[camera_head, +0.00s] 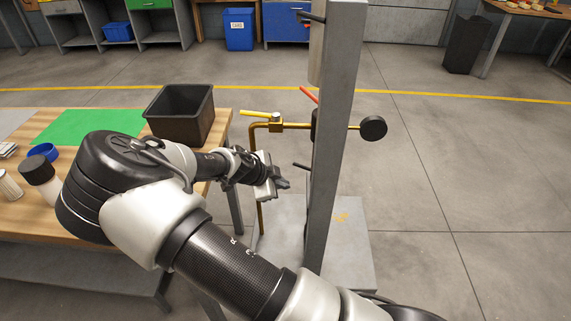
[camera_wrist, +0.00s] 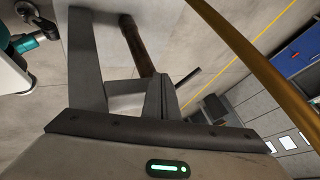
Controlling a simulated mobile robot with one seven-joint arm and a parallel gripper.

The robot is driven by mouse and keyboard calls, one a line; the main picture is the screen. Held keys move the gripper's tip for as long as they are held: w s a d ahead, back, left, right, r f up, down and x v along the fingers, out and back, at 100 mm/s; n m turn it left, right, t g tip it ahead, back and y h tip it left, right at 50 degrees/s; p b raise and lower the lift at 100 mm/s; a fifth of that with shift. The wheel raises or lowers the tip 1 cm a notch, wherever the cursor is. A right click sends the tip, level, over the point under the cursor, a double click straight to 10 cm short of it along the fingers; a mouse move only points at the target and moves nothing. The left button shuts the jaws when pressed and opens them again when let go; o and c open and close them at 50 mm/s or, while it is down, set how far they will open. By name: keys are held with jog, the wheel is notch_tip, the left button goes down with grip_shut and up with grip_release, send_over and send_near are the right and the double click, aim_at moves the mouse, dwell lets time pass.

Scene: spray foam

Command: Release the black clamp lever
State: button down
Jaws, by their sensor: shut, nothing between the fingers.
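A short black lever (camera_head: 301,166) sticks out to the left from the grey post (camera_head: 335,130), low down. Another dark lever (camera_head: 311,18) projects near the top of the post; I cannot tell for sure which one is the clamp lever. My gripper (camera_head: 283,184) is shut and empty, its tips just left of and slightly below the low lever, with a small gap in the picture. In the wrist view a thin dark rod (camera_wrist: 188,77) shows to the right of my fingers, seemingly apart from them.
A brass pipe with a yellow-handled valve (camera_head: 254,114) stands close behind my gripper. A red lever (camera_head: 309,94) and a round black knob (camera_head: 373,128) sit on the post. The wooden table (camera_head: 222,135) holds a black bin (camera_head: 180,113).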

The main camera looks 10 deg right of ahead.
jog(key=s+r+n+g+y+p, duration=0.1)
jog(key=s+r+n+y+p, duration=0.1)
jog(key=s+r, duration=0.3)
jog(key=s+r+n+g+y+p, duration=0.2)
jog(key=s+r, duration=0.4)
jog(key=r, duration=0.6)
jog(key=shift+s+a+r+n+g+y+p, duration=0.25)
jog(key=shift+a+n+y+p, duration=0.3)
jog(key=shift+p, duration=0.65)
jog(key=shift+d, duration=0.15)
